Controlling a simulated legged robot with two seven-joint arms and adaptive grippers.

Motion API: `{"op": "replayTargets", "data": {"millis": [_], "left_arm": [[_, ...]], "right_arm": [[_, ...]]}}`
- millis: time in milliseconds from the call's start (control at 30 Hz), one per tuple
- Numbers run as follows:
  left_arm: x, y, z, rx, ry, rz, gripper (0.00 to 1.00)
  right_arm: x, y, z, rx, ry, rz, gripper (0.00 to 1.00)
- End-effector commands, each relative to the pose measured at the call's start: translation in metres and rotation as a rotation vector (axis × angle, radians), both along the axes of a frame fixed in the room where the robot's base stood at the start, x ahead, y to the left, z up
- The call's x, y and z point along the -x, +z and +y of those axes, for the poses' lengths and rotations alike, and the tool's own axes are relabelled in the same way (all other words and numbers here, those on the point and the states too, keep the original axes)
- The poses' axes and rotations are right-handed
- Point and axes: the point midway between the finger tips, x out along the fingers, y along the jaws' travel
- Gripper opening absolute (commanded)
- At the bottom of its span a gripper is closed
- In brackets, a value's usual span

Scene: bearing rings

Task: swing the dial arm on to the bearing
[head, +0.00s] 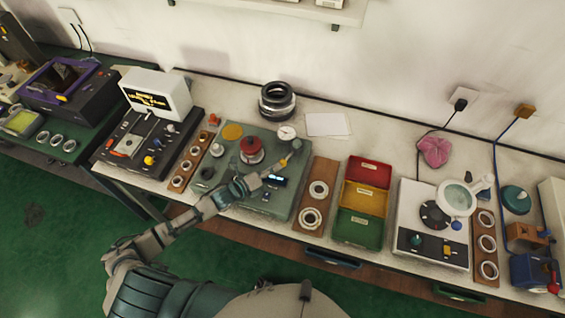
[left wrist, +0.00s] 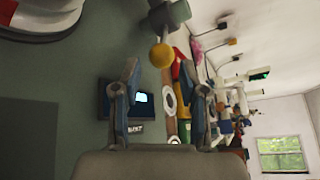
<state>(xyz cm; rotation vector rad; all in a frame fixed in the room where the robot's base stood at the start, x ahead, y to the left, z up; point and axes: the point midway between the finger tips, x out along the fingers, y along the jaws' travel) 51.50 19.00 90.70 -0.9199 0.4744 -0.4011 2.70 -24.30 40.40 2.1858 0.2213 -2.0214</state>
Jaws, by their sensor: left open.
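The dial gauge (head: 286,132) has a white round face and stands at the back of a grey-green fixture plate (head: 225,187). A yellow ball knob (head: 283,162) sits near it, and also shows in the left wrist view (left wrist: 162,56), beside a dark post. The bearing seat, with a red-topped part (head: 252,144) on it, is left of the knob; whether a bearing ring is under the red part is unclear. My left gripper (head: 275,172) is open just short of the knob. In the left wrist view its fingers (left wrist: 164,85) point toward the knob, with nothing visible between them. My right gripper is out of view.
A small lit display (head: 277,181) lies on the plate under my gripper. Boards with rings (head: 316,175) stand on both sides. Red, yellow and green bins (head: 362,198) are to the right. Black stacked rings (head: 277,98) and a white sheet (head: 328,124) lie behind.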

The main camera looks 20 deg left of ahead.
Motion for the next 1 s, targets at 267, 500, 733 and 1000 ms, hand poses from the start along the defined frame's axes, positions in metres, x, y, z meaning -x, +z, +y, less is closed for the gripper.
{"op": "replayTargets", "data": {"millis": [267, 500, 733, 1000], "left_arm": [[-0.037, -0.01, -0.023, 0.001, 0.002, -0.001, 0.43], [-0.044, -0.012, -0.028, -0.001, 0.0, -0.001, 0.43], [-0.044, -0.012, -0.027, 0.0, 0.001, -0.001, 0.28], [-0.044, -0.013, -0.027, -0.002, 0.002, 0.002, 0.0]], "right_arm": [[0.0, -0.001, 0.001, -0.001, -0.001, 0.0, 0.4], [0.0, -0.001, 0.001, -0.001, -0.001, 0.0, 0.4], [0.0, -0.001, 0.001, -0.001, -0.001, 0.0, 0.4], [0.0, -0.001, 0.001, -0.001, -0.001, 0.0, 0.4]]}}
